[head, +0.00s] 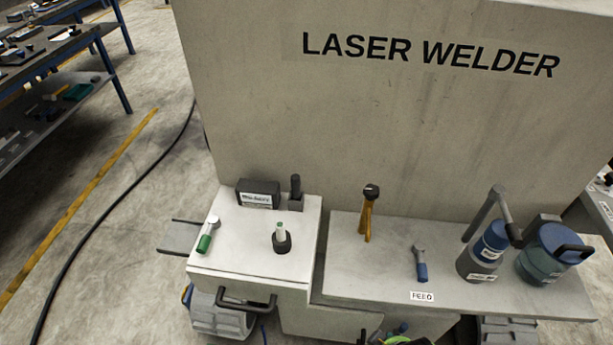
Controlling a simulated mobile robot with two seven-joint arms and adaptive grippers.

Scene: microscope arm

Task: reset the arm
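No microscope can be made out in the head view. A grey bent arm (482,214) rises beside a dark cylinder with a blue top (493,242) on the right grey bench (350,283). Its dark end reaches down to the right of the blue top; I cannot tell whether they touch. I cannot tell whether this is the arm that the task names. Neither of my grippers is in the picture.
A white-topped cabinet (240,262) holds a green-handled tool (206,240), a dark box (258,194) and a small white-topped piece (281,236). The bench also bears a yellow tool (368,215), a blue-handled tool (421,268) and a blue-lidded container (540,262). The laser welder (400,120) stands behind.

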